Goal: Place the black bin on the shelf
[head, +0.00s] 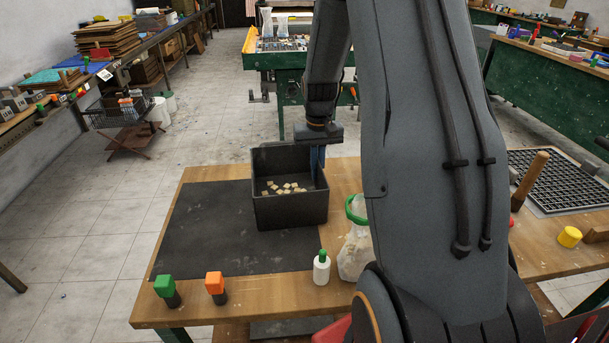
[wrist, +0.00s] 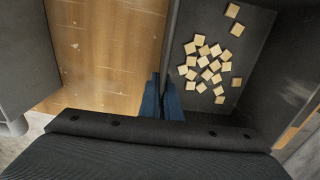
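The black bin (head: 290,212) stands upright on the dark mat on the wooden table, with several small pale tiles (head: 284,188) inside. The wrist view shows the tiles (wrist: 207,66) on the bin's floor, right of its wall. My gripper (head: 318,160) points down at the bin's right wall. Its two blue fingers (wrist: 164,100) are close together, one on each side of that wall, and appear shut on it. The fingertips are partly hidden. I cannot clearly pick out the shelf; a lower board (head: 225,336) shows below the table's near edge.
A white bottle (head: 321,269), a green-rimmed clear bag (head: 354,245), a green-topped piece (head: 165,288) and an orange-topped piece (head: 215,286) stand near the front. The mat (head: 200,232) is bare left of the bin. Open floor lies further left.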

